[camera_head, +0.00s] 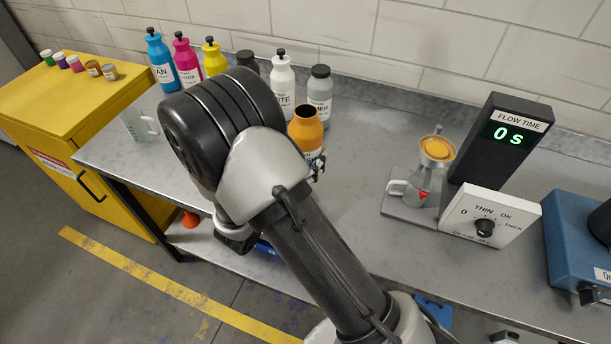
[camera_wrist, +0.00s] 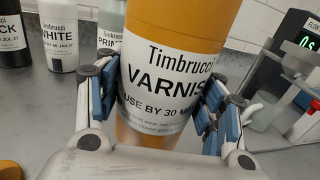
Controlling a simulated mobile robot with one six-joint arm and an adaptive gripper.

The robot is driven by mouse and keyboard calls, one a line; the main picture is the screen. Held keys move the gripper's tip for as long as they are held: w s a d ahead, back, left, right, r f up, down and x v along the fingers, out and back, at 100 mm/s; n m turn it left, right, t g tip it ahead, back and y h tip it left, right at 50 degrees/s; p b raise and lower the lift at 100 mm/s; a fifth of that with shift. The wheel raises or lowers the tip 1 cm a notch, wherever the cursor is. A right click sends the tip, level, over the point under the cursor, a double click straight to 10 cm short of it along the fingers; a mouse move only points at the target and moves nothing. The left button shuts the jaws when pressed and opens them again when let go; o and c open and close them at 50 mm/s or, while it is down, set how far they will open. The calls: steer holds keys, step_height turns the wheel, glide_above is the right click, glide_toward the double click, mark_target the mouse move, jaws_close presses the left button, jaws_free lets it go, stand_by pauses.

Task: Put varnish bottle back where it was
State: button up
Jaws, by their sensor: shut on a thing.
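The orange varnish bottle (camera_head: 305,127) stands upright near the bench's middle in the head view, without a cap, its mouth open and dark. In the wrist view the varnish bottle (camera_wrist: 165,75) fills the middle, its white label reading "Timbrucci VARNISH". My gripper (camera_wrist: 168,105) is shut on it, with blue-padded fingers pressing both sides. In the head view my gripper (camera_head: 316,166) is mostly hidden behind my arm, with only a fingertip showing beside the bottle. Whether the bottle's base touches the bench cannot be told.
Cyan (camera_head: 160,60), magenta (camera_head: 185,58), yellow (camera_head: 214,57), black, white (camera_head: 282,80) and grey (camera_head: 319,95) bottles line the back of the bench (camera_head: 345,215). A flow cup (camera_head: 437,150) stands at right by the timer (camera_head: 497,145), which reads 0 s. An orange disc (camera_wrist: 10,170) lies at lower left.

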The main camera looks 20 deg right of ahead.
steer(key=shift+f+b, duration=0.9)
steer(key=shift+f, duration=2.3)
steer(key=shift+f, duration=0.2)
steer(key=o, duration=1.8)
steer(key=shift+r, duration=0.1)
